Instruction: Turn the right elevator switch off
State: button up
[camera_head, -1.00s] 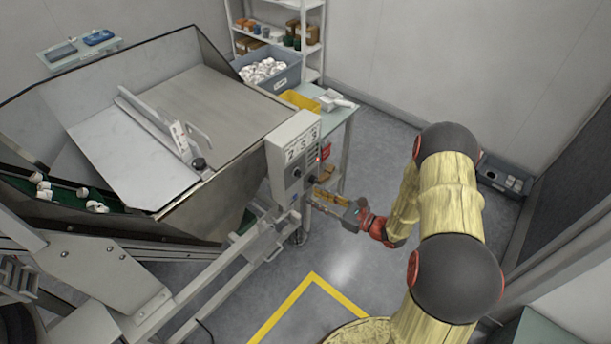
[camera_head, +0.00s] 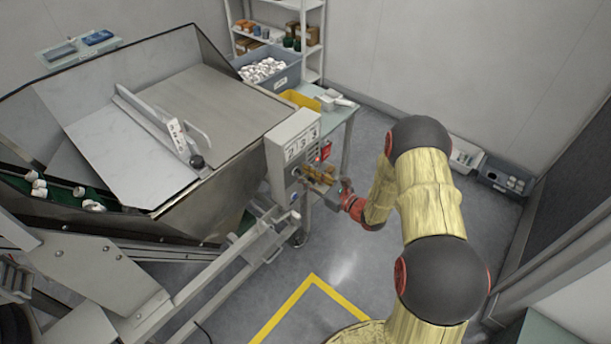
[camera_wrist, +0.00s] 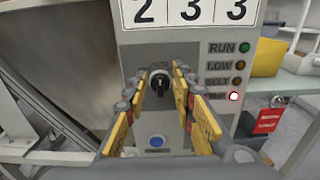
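The grey control box (camera_head: 291,152) stands at the front corner of the hopper machine. In the wrist view, its panel (camera_wrist: 200,32) carries a black rotary switch (camera_wrist: 159,87) under a label that seems to read AUTO. The switch handle looks close to upright; its exact setting is hard to read. My gripper (camera_wrist: 158,76) is open, with its yellow fingers on either side of the switch. A gap shows on both sides, so contact is not evident. In the head view, my gripper (camera_head: 314,180) is at the box's front face and hides part of it.
A blue button (camera_wrist: 156,142) sits below the switch. Lamps RUN, LOW, BELT and a lit bottom lamp (camera_wrist: 234,96) run down the right side. A red tag (camera_wrist: 268,121) hangs beyond the panel. A side table (camera_head: 343,113) with a yellow bin (camera_head: 300,99) stands behind the box.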

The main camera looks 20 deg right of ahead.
grip_shut()
dwell(0.6)
